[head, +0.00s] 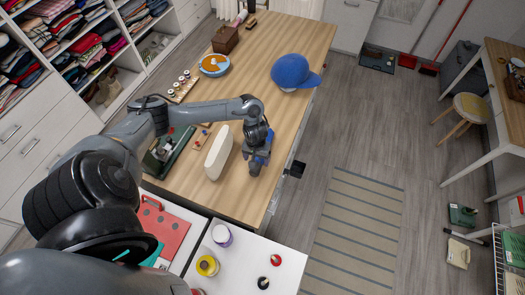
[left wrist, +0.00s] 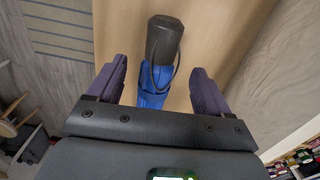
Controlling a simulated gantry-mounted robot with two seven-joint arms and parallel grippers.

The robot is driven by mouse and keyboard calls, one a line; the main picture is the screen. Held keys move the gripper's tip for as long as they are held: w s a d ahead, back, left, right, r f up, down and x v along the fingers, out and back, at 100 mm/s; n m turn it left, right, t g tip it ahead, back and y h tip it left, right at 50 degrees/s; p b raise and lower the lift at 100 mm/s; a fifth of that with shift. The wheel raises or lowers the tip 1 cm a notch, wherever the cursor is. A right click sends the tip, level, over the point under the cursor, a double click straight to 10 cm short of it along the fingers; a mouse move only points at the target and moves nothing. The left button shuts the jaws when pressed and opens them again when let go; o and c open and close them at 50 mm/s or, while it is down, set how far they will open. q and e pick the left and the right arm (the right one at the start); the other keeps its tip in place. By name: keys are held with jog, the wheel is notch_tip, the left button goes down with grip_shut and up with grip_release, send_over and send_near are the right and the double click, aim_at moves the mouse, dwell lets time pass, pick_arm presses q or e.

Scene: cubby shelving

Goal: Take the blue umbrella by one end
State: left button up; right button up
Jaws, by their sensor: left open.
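The blue umbrella (left wrist: 152,98) lies on the wooden table, with a dark grey end (left wrist: 164,38) and a thin dark strap loop. In the head view the umbrella (head: 262,158) shows only in part under my left gripper (head: 257,163). In the left wrist view my left gripper (left wrist: 157,78) is open, its two purple fingers apart. The umbrella shows between them, nearer the left finger, and its dark end points away from the gripper body. I cannot tell whether a finger touches it. My right gripper is not in view.
A blue cap (head: 293,72), an orange and blue bowl (head: 214,65) and a brown box (head: 225,39) are farther back. A green device (head: 170,150) lies left. The table middle is clear.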

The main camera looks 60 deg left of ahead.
pick_arm(q)
jog(key=shift+f, duration=2.4)
jog(key=c, duration=1.3)
jog(key=shift+r, duration=0.2)
